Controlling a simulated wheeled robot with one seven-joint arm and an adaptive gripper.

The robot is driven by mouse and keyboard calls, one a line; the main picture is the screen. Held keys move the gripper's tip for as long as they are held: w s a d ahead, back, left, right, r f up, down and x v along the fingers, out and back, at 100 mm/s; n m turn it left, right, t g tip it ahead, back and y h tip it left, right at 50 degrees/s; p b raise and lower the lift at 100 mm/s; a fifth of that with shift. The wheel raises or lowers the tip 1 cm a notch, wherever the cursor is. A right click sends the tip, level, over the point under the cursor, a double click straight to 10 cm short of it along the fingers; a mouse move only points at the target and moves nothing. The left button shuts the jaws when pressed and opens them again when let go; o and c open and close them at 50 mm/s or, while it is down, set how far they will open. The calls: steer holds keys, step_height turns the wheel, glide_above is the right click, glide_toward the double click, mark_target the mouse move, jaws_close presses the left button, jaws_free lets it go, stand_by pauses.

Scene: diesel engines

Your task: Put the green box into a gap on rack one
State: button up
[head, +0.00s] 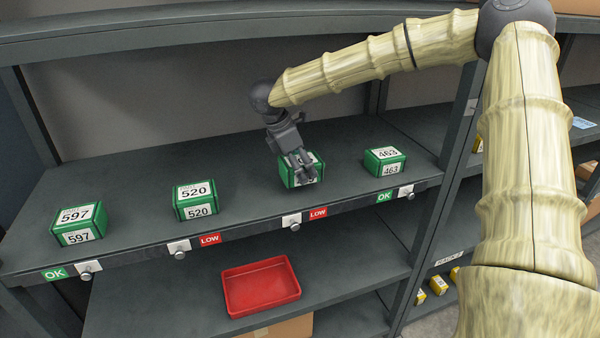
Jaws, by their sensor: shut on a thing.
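My gripper (298,160) is shut on a green box (288,175) on the upper shelf. The fingers point down over the box and hide most of its labels, so its number cannot be read. The box appears to rest on the shelf near its front edge, above a red LOW tag. It stands in a row between green box 520 (195,199) on the left and green box 463 (384,162) on the right. Green box 597 (79,224) is at the far left. The rack shelf (135,190) is dark grey.
A red tray (261,287) sits on the lower shelf. Tags and knobs line the upper shelf's front edge. A rack post (455,130) stands right of box 463, with another rack holding yellow boxes (438,285) beyond. The shelf behind the row is bare.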

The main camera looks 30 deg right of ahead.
steer(key=shift+w+d+p, duration=0.1)
steer(key=shift+w+p, duration=0.3)
steer(key=shift+f+p, duration=0.8)
steer(key=shift+f, duration=0.95)
steer(key=shift+f, duration=0.1)
steer(key=o, duration=1.4)
steer(key=shift+a+r+b, duration=0.25)
steer(key=shift+r+b, duration=0.25)
steer(key=shift+b, duration=0.2)
steer(key=shift+b+v, duration=0.75)
steer(key=shift+v, duration=0.25)
steer(key=w+a+b, duration=0.1)
steer(key=a, duration=0.3)
steer(key=w+a+b, duration=0.1)
steer(key=a, duration=0.2)
steer(key=a+b, duration=0.1)
steer(key=a, duration=0.3)
steer(key=shift+w+a+b, duration=0.3)
steer(key=shift+w+b, duration=0.05)
steer(key=shift+w, duration=0.05)
